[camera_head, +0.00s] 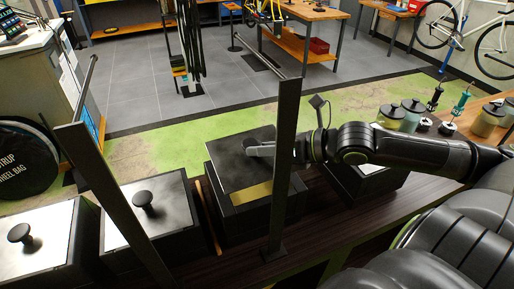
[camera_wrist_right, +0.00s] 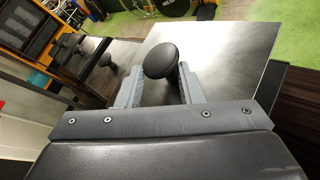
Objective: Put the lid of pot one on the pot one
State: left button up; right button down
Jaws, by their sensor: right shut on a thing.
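My right gripper (camera_head: 254,148) is shut on the round black knob of a square metal lid (camera_head: 232,163). In the right wrist view the gripper's two fingers (camera_wrist_right: 161,76) stand on either side of the knob (camera_wrist_right: 160,59), and the flat lid (camera_wrist_right: 222,55) spreads out beyond them. The lid is over the dark square pot (camera_head: 262,222) in the middle. A golden strip of the pot's contents (camera_head: 252,193) shows at the lid's near edge, so the lid does not cover the whole opening. Contact between lid and rim cannot be told. My left gripper is not in view.
Two lidded pots stand to the left, with knobs (camera_head: 143,198) and (camera_head: 20,234). Another pot (camera_head: 372,184) is partly behind my right arm. A dark upright post (camera_head: 285,160) rises close in front of the middle pot. A wooden stick (camera_head: 208,216) leans beside it. Jars (camera_head: 411,112) stand right.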

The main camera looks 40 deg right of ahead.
aim_at(265, 159)
jog(key=shift+d+f+b, duration=0.15)
jog(key=shift+f+b, duration=0.35)
jog(key=shift+f, duration=0.3)
jog(key=shift+f+b, duration=0.8)
jog(key=shift+f, duration=0.5)
notch_tip(265, 159, down, 2)
jog(key=b, duration=0.3)
jog(key=shift+f, duration=0.25)
jog(key=c, duration=0.9)
grip_release()
jog(key=shift+s, duration=0.1)
